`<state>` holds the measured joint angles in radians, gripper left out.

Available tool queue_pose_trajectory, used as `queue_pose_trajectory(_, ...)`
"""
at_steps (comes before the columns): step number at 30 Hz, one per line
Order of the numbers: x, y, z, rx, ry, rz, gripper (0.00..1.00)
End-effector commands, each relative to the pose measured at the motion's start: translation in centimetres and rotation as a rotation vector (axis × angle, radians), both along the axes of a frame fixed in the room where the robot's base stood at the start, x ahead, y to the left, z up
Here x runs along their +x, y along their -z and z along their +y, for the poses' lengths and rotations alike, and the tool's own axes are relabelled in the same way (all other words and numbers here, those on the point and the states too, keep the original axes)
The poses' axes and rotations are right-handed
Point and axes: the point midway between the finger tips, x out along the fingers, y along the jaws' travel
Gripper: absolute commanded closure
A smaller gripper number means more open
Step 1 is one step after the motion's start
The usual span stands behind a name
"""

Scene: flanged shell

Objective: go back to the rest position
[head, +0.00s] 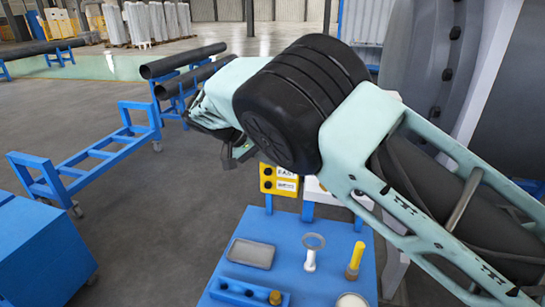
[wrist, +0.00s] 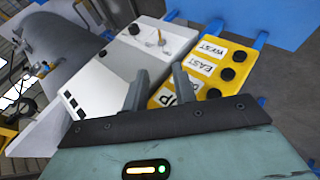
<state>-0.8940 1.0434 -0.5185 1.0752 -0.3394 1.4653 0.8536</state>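My gripper (wrist: 160,70) shows in the wrist view with its two dark fingers apart and nothing between them. In the head view it (head: 232,155) is partly hidden behind my teal and black arm. It hangs beyond the blue cart (head: 305,262), near a yellow button box (head: 278,181). In the wrist view the yellow box (wrist: 212,70) with black buttons and labels lies beyond the fingers, beside a white panel box (wrist: 125,75). I cannot tell whether the fingers touch either box.
The cart bears a grey tray (head: 251,253), a white-stemmed ring piece (head: 312,250), a yellow-handled tool (head: 355,258) and a blue holed block (head: 236,291). A large grey flanged shell (head: 427,65) stands right. A blue pipe stand (head: 105,150) stands left; grey floor (head: 185,185) lies between.

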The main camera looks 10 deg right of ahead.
Motion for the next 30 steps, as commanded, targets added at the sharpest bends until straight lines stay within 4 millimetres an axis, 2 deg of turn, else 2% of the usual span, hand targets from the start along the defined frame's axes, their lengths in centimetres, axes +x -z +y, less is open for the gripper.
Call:
queue_pose_trajectory(5,-0.9,0.9,-0.9,0.065,-0.007,0.061,0.73)
queue_pose_trajectory(8,-2.9,2.2,-1.9,0.18,-0.037,0.156,0.73)
queue_pose_trajectory(11,-6.2,3.5,-2.4,0.332,-0.102,0.268,0.73)
queue_pose_trajectory(17,-14.9,4.8,-1.9,0.602,-0.304,0.419,0.73)
queue_pose_trajectory(21,-21.9,5.3,-1.9,0.733,-0.471,0.469,0.73)
queue_pose_trajectory(27,-31.3,7.1,-3.5,0.806,-0.702,0.485,0.73)
queue_pose_trajectory(30,-34.5,8.3,-4.6,0.804,-0.782,0.48,0.73)
